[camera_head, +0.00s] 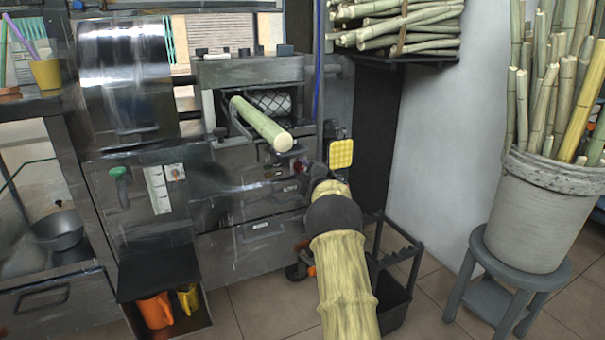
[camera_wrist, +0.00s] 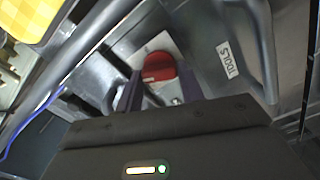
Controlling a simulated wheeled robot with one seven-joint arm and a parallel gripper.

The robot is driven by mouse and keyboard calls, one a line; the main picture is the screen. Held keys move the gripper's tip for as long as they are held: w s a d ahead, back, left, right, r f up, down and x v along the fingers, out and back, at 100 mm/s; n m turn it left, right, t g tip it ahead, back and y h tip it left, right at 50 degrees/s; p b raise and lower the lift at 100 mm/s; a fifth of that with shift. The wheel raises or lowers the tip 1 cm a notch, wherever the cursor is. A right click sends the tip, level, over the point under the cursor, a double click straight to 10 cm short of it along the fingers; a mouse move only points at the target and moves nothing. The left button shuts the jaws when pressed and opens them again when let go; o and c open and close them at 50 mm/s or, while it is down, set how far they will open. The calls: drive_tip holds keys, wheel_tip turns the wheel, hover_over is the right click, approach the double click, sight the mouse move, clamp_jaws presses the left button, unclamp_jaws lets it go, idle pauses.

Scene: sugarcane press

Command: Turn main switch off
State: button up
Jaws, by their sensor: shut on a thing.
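The main switch is a red rotary knob (camera_wrist: 158,66) on a pale metal plate (camera_wrist: 143,42) in the wrist view. My gripper (camera_wrist: 160,82) has one finger on each side of the knob and is shut on it. In the head view my gripper (camera_head: 303,168) is at the right end of the steel press front, beside a yellow pad. My wrist and gripper mostly hide the switch there.
A sugarcane stalk (camera_head: 262,124) sticks out of the press (camera_head: 250,70). A yellow pad (camera_head: 341,154) is close on the gripper's right. A black crate (camera_head: 393,300) stands on the floor below. A bucket of cane (camera_head: 540,210) stands on a stool at right.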

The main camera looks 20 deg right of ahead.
drive_tip(key=n, duration=0.1)
drive_tip(key=n+b, duration=0.1)
drive_tip(key=n, duration=0.1)
drive_tip(key=n+b, duration=0.1)
drive_tip(key=shift+a+f+n, duration=0.1)
drive_tip(key=shift+f+n, duration=0.15)
drive_tip(key=shift+n, duration=0.05)
idle(0.4)
drive_tip(key=o, duration=1)
drive_tip(key=shift+r, duration=0.1)
